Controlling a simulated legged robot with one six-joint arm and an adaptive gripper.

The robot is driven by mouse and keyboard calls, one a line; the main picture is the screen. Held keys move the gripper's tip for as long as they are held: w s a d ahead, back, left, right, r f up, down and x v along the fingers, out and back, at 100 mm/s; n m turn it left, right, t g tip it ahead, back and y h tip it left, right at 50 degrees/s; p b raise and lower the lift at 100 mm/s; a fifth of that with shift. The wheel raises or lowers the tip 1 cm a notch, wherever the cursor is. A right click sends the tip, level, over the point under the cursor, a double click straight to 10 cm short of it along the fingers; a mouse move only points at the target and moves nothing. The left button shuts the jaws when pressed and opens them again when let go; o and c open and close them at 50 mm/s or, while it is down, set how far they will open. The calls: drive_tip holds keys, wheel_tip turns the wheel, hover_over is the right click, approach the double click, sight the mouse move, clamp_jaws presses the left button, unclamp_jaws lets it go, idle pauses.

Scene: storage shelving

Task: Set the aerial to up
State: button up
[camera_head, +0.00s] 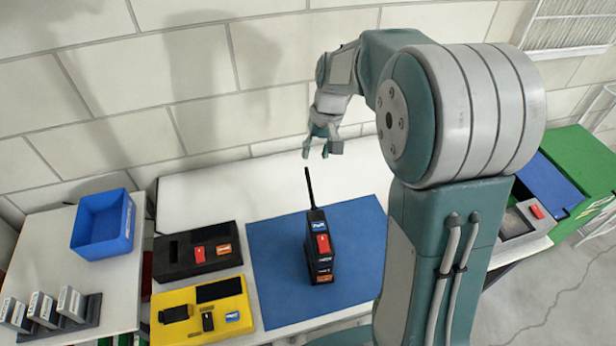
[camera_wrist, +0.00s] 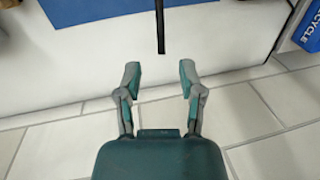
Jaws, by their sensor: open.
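A black handheld radio (camera_head: 318,252) with a red button and a blue label stands upright on a blue mat (camera_head: 270,262). Its thin black aerial (camera_head: 309,188) points up from the top in the head view. The aerial also shows in the wrist view (camera_wrist: 160,26) as a dark rod at the top middle. My gripper (camera_head: 322,154) is open and empty, above and behind the radio, close to the aerial's tip but apart from it. In the wrist view, the two fingers (camera_wrist: 160,80) are spread, with the aerial's tip beyond the gap between them. The radio's body is outside the wrist view.
A black tray (camera_head: 172,270) and a yellow tray (camera_head: 190,332) with small parts lie left of the mat. A blue bin (camera_head: 103,240) and grey modules in a rack (camera_head: 72,326) stand farther left. Green and blue bins are at right. White table behind the mat is clear.

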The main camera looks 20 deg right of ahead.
sight(309, 178)
drive_tip(key=f, duration=0.3)
drive_tip(key=a+f, duration=0.1)
drive_tip(key=f, duration=0.2)
drive_tip(key=a+f, duration=0.1)
drive_tip(key=f, duration=0.2)
drive_tip(key=shift+f, duration=0.2)
drive_tip(key=shift+c, duration=0.3)
clamp_jaws()
